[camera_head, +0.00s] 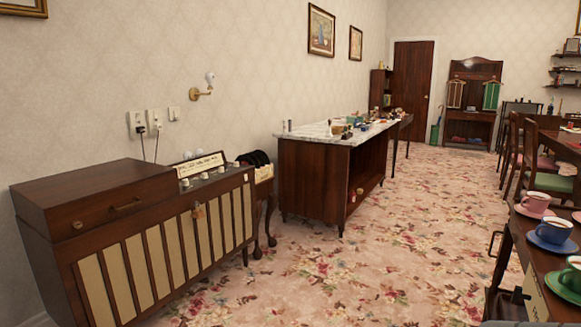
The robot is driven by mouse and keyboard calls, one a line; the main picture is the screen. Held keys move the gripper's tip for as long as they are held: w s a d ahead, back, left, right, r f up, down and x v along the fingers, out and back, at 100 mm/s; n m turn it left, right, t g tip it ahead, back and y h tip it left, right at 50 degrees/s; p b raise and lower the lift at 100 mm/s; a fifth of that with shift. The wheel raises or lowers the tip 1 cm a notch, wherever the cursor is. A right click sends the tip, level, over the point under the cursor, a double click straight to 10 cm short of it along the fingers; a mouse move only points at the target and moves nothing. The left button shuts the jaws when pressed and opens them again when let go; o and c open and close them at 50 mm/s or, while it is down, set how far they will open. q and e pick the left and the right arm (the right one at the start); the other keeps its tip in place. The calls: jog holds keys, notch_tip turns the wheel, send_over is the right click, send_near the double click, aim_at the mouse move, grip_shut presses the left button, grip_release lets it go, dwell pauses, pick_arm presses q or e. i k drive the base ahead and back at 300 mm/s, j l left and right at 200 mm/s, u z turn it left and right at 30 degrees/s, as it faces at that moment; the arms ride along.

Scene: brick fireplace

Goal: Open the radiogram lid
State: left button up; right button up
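The radiogram (160,262) is a dark wooden cabinet with cream slatted panels, standing against the left wall in the head view. Its lid (90,187) covers the left part of the top and is shut. A small bar handle (127,205) and a round brass knob (77,225) show on the front below the lid's top. To the right of the lid is a pale dial panel (201,164) with several knobs. A small tag-like brass piece (198,212) shows on the front. Neither of my grippers is in view.
A marble-topped cabinet (331,138) with small items stands beyond the radiogram, and a rack of dark discs (258,160) stands between them. A dark table with cups and saucers (549,231) is at the right edge. The floral carpet (340,275) between is clear.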

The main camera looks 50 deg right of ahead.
aim_at(97, 195)
jog(key=i+l+z, duration=0.35)
jog(key=l+z, duration=0.15)
jog(key=i+l+z, duration=0.3)
jog(key=i+z, duration=0.15)
jog(key=i+l, duration=0.25)
jog(key=i, duration=0.2)
jog(key=i+l+z, duration=0.1)
jog(key=i, duration=0.4)
jog(key=i+l, duration=0.3)
jog(key=i, duration=0.15)
jog(key=u, duration=1.6)
